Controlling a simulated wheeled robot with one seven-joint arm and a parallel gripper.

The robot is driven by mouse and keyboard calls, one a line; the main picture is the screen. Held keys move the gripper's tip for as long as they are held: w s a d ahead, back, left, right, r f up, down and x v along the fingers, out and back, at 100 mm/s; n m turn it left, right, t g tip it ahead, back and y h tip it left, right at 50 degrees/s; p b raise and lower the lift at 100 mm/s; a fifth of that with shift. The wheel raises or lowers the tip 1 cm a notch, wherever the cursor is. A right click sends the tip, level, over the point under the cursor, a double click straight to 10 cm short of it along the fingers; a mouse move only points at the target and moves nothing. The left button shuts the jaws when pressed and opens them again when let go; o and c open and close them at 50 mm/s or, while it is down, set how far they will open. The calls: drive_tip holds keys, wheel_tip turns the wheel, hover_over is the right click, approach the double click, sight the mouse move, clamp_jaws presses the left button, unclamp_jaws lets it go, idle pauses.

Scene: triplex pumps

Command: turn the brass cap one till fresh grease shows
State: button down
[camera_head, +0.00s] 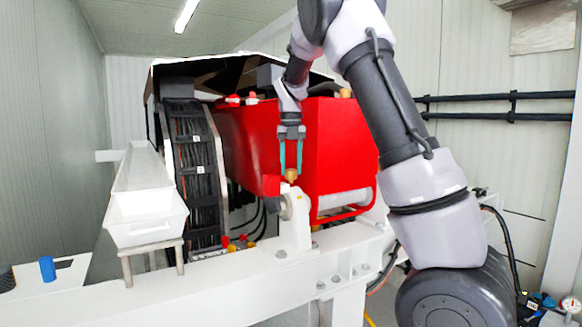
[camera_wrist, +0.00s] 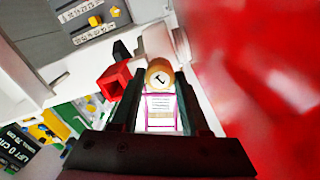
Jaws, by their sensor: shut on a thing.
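The brass cap (camera_head: 291,174) sits on top of a white bearing post (camera_head: 297,225) in front of the red housing. In the wrist view the cap (camera_wrist: 159,76) shows a round tan top with a black mark. My gripper (camera_head: 291,170) points down with its teal fingers on either side of the cap, shut on it. In the wrist view the fingers (camera_wrist: 155,78) reach forward to the cap. A label with a pink border (camera_wrist: 161,108) shows between them. I cannot make out any grease. The cap's lower part is hard to see.
The big red housing (camera_head: 340,150) stands close behind and right of my gripper. A small red block (camera_wrist: 114,80) is left of the cap. A white beam (camera_head: 200,290) runs below. A white tray (camera_head: 146,220) and a cable chain (camera_head: 195,170) stand left.

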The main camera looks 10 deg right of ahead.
drive_tip(key=shift+r, duration=0.1)
idle(0.4)
drive_tip(key=shift+c, duration=2)
unclamp_jaws()
wheel_tip(320, 180, up, 11)
